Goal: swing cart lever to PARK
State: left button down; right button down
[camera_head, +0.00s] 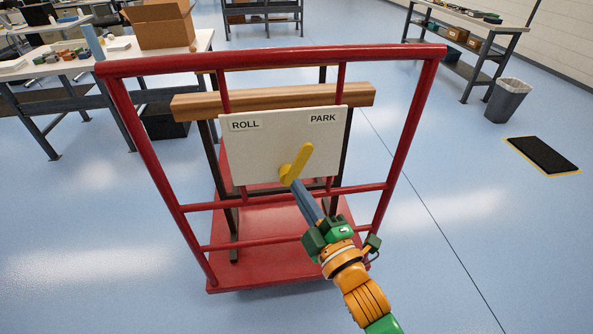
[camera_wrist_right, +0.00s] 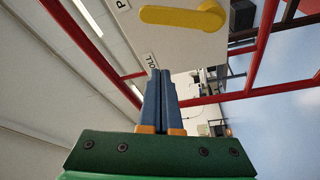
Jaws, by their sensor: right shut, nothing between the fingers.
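The yellow lever (camera_head: 297,164) is mounted on a white plate (camera_head: 250,160) on the red cart (camera_head: 270,62). The plate carries the label ROLL (camera_head: 245,125) at upper left and PARK (camera_head: 323,118) at upper right. The lever's free end points up and to the right, on the PARK side. My right gripper (camera_head: 296,184) is shut and empty, its blue fingertips by the lever's lower end; contact is unclear. In the right wrist view the shut fingers (camera_wrist_right: 161,73) appear apart from the lever (camera_wrist_right: 180,17). My left gripper is not in view.
A wooden bar (camera_head: 190,105) lies across behind the plate. A workbench with a cardboard box (camera_head: 160,25) stands at left. A grey bin (camera_head: 507,100) and a black mat (camera_head: 543,155) are at right. The blue floor around the cart is clear.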

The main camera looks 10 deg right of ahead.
aim_at(297, 161)
jog(key=w+p, duration=0.2)
jog(key=w, duration=0.7)
jog(key=shift+w+d+r, duration=0.1)
jog(key=shift+w, duration=0.15)
jog(key=shift+d, duration=0.35)
jog(key=shift+a+f, duration=0.1)
jog(key=shift+f, duration=0.1)
